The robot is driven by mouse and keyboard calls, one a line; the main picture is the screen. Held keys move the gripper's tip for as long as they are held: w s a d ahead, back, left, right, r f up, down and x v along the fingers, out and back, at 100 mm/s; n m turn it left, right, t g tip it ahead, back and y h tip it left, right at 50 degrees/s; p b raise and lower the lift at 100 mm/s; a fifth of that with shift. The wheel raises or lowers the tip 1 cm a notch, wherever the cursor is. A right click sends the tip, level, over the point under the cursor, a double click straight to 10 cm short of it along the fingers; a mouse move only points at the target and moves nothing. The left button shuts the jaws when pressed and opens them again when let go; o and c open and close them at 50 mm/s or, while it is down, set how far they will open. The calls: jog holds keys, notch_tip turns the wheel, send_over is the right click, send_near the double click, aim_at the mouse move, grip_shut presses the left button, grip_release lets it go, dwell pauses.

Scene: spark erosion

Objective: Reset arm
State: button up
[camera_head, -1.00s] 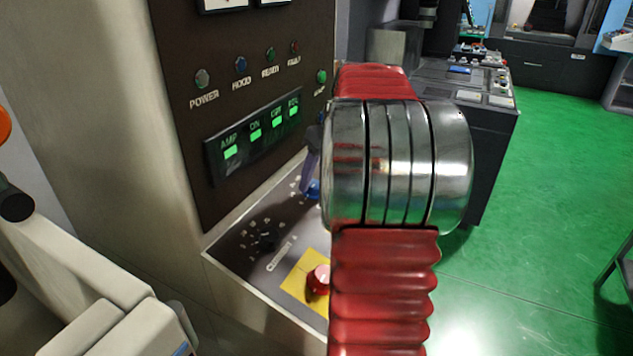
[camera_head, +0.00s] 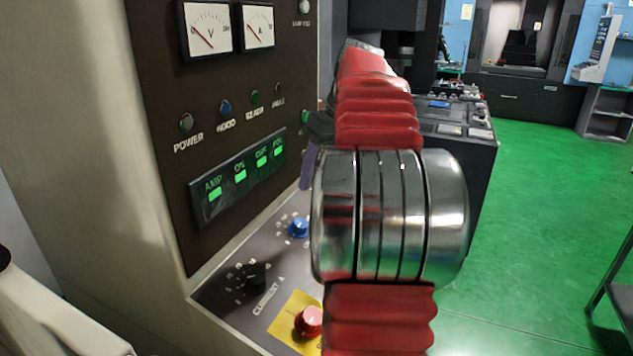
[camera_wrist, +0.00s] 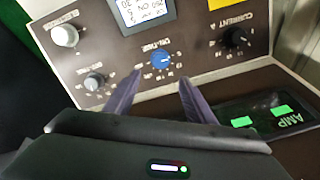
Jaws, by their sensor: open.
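My gripper (camera_wrist: 157,98) shows in the wrist view with its two purple fingers spread apart and nothing between them. Its fingers point toward the blue knob (camera_wrist: 161,59), and the tips appear a little short of it; I cannot tell the exact gap. In the head view my red and silver arm stands in front of the control panel, and one purple finger shows beside it. The blue knob (camera_head: 297,227) is visible left of my arm. The black CURRENT A knob (camera_head: 251,279) and the red button on its yellow plate (camera_head: 309,321) are also in view.
The upright dark panel holds two gauges (camera_head: 208,27), a row of indicator lamps and a lit green display (camera_head: 240,176). A black machine console (camera_head: 455,135) stands behind my arm. The green floor (camera_head: 540,200) at right is mostly open, with a dark frame at the right edge.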

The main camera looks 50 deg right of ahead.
dwell(0.5)
jog(key=a+f+h, duration=0.1)
jog(key=a+f, duration=0.2)
jog(key=a, duration=1.9)
jog(key=s+a+f+n+t, duration=0.1)
jog(key=s+a+f, duration=0.4)
jog(key=a, duration=0.3)
jog(key=s+a+f+n+t, duration=0.1)
jog(key=s+a+f, duration=0.4)
jog(key=a, duration=0.4)
jog(key=shift+f, duration=0.7)
jog(key=shift+a, duration=0.1)
